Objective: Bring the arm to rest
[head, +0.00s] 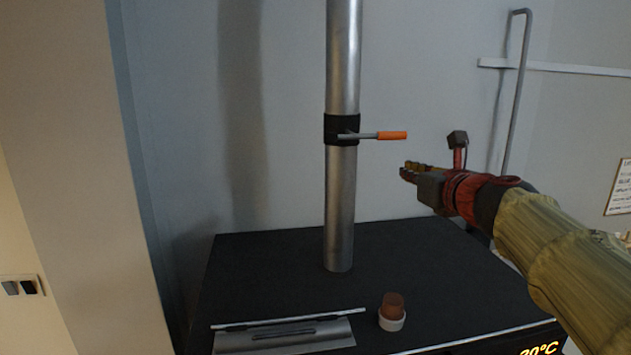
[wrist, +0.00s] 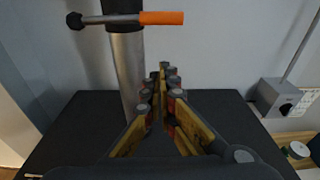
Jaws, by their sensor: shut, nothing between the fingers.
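My gripper (head: 408,172) is at the right in the head view, on my arm in a yellowish sleeve. It points left, above the dark kiln-like top (head: 270,265). In the wrist view my gripper (wrist: 163,75) shows its yellow fingers drawn together at the tips, with nothing between them. A metal pipe (head: 342,205) stands upright on the top, left of my gripper. A lever with an orange handle (head: 392,135) sticks out to the right from a black collar on the pipe. The handle also shows in the wrist view (wrist: 162,18), apart from my fingers.
A small brown cone-like piece (head: 393,302) sits in a white cup (head: 391,320) near the front edge. A metal plate (head: 285,335) lies at the front left. A bent grey pipe (head: 518,90) and a white rail (head: 580,69) are on the wall. A grey box (wrist: 277,98) shows right.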

